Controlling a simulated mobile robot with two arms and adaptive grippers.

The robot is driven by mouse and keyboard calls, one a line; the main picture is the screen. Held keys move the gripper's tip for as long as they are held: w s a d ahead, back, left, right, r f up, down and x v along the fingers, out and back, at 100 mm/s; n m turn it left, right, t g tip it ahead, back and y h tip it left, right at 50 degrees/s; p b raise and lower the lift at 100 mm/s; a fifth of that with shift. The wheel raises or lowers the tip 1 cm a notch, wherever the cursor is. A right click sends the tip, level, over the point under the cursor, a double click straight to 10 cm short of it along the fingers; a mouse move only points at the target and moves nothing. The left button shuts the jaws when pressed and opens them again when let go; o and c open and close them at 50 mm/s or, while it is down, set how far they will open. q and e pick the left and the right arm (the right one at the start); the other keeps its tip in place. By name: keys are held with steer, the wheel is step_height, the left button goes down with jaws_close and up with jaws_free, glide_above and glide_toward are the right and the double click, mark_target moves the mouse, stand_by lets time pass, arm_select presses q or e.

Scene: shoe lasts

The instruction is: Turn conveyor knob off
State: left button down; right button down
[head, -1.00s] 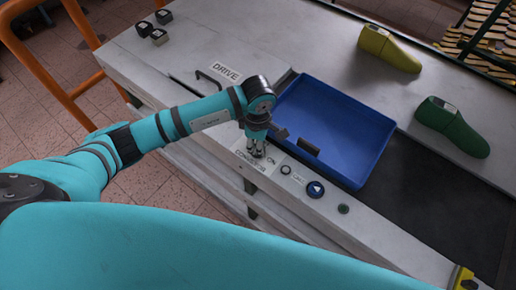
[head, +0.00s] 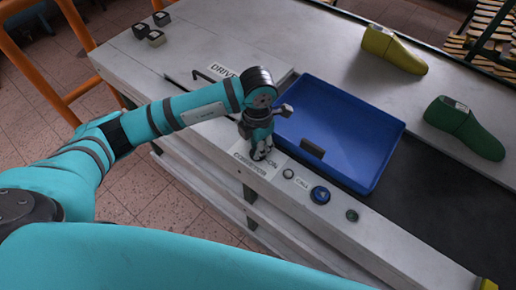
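The conveyor knob is hidden under my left gripper, at the control strip along the front of the white bench. The "CONVEYOR" label (head: 250,166) shows just in front of the fingers, with part of an "ON" mark beside them. My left gripper (head: 261,158) points down at the panel from the left, its fingertips at the label. The fingers look close together, but I cannot tell whether they are closed on the knob. My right gripper is not in view.
A blue tray (head: 388,156) lies right of the gripper on the dark belt (head: 440,205). A blue call button (head: 320,195) and a dark button (head: 352,215) sit along the strip. Yellow (head: 393,49) and green (head: 463,127) shoe lasts stand on the bench. A drawer handle (head: 207,75) is behind my arm.

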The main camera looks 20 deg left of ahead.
arm_select(q)
steer(key=shift+n+b, duration=0.6)
steer(key=shift+n, duration=0.9)
steer(key=c, duration=1.3)
jaws_free()
step_height(320, 180, up, 12)
steer(key=shift+r, duration=0.1)
